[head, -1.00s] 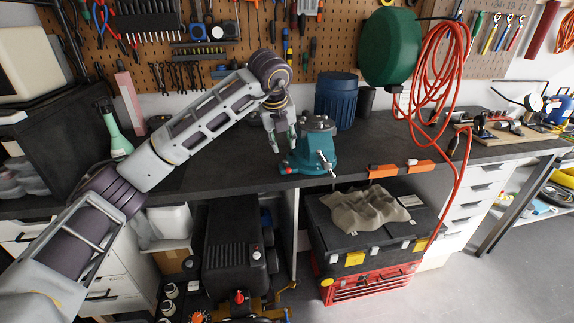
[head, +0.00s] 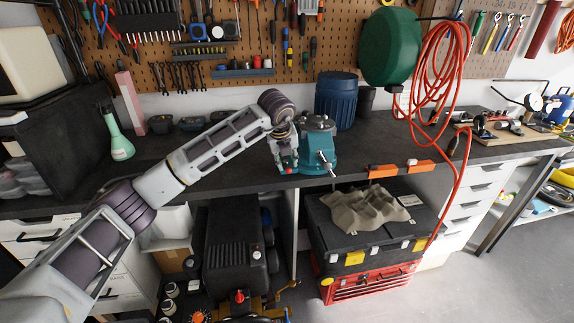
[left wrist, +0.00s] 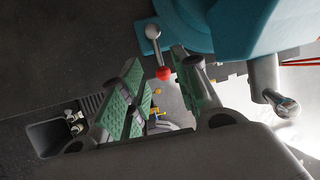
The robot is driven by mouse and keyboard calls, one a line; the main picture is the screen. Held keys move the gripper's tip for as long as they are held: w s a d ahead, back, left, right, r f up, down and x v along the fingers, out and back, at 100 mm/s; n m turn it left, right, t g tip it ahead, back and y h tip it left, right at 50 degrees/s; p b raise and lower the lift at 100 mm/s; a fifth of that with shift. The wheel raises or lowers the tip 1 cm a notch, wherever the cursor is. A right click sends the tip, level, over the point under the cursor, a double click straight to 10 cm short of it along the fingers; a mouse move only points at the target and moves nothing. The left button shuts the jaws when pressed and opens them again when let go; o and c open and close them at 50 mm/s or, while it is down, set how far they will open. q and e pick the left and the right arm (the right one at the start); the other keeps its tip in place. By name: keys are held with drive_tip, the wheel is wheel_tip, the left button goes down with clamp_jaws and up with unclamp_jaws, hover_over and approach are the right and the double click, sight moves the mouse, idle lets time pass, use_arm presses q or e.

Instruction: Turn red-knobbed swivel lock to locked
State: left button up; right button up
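A teal bench vise (head: 320,150) stands at the front edge of the workbench; its teal body also fills the top right of the left wrist view (left wrist: 235,25). The swivel lock's red knob (left wrist: 163,73) sits on the end of a short metal lever with a silver ball at its other end, beside the vise base. In the head view the red knob (head: 287,171) is small and partly covered. My left gripper (left wrist: 157,62) is open, its green-padded fingers on either side of the knob, which looks closer to the right-hand finger. I cannot tell whether they touch. My right gripper is out of view.
The vise's metal handle (left wrist: 278,100) sticks out to the right of the fingers. A blue bin (head: 335,100) stands behind the vise. A green bottle (head: 117,135) stands on the left.

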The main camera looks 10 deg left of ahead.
sight(287, 167)
use_arm(q)
drive_tip(key=shift+x, duration=1.9)
drive_tip(key=shift+c, duration=0.3)
